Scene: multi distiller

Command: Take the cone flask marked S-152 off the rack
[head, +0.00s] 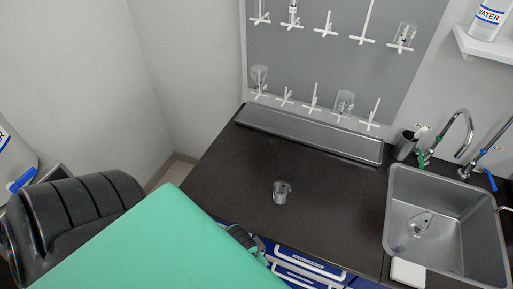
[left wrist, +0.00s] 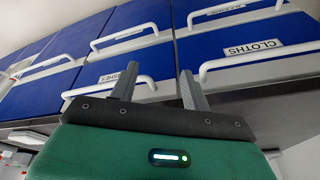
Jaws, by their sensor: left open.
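The grey pegboard rack (head: 340,60) hangs on the back wall, with white pegs. Clear glassware hangs on it: one piece at lower left (head: 259,76), one at lower right (head: 345,101), one at upper right (head: 405,34), and narrow ones at upper left (head: 293,13). No S-152 marking is readable, so I cannot tell which is the named flask. My left gripper (head: 246,240) is low at the counter's front edge, far from the rack. In the left wrist view its two fingers (left wrist: 158,84) are apart and empty, facing blue drawers. My right gripper is not in view.
A small glass beaker (head: 282,194) stands on the dark counter (head: 230,165). A metal trough (head: 310,135) lies below the rack. At right are a sink (head: 450,255) with glassware inside, taps (head: 462,135) and a dark cup (head: 404,146). Blue drawers (left wrist: 240,45) have white handles.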

